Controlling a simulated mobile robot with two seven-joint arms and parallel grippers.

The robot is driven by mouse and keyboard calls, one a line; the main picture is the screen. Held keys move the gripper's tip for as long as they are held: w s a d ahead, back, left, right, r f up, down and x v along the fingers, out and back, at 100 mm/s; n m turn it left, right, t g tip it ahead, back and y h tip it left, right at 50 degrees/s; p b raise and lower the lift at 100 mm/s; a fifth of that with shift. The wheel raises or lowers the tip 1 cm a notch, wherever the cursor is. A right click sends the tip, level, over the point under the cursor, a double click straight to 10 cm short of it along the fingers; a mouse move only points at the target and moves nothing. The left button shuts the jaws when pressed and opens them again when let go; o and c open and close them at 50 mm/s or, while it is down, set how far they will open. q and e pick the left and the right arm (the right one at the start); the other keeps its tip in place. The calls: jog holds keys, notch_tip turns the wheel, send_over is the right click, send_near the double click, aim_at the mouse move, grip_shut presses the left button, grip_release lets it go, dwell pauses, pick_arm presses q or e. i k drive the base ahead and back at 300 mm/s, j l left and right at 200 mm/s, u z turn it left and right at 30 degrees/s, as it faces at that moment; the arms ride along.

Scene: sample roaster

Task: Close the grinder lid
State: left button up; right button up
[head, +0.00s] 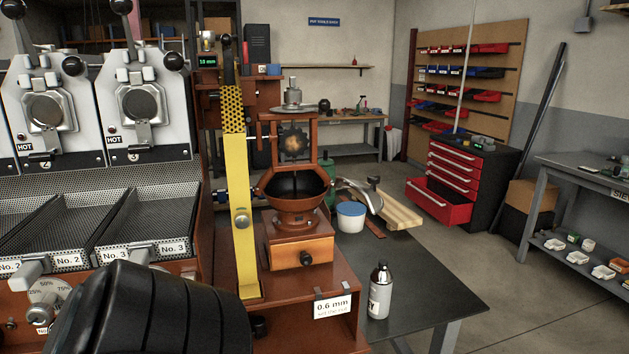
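A curved silvery metal piece with a dark knob, which looks like the grinder lid (357,192), is tilted out to the right of the bowl. I cannot tell how it is hinged. A black ribbed part, likely my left arm, fills the bottom left. Neither gripper shows.
A yellow upright guard (240,210) stands just left of the grinder. Roaster trays (150,225) are at left. A red drawer (438,200) stands open behind.

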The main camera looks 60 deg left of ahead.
aim_at(375, 202)
jog(key=u, duration=1.5)
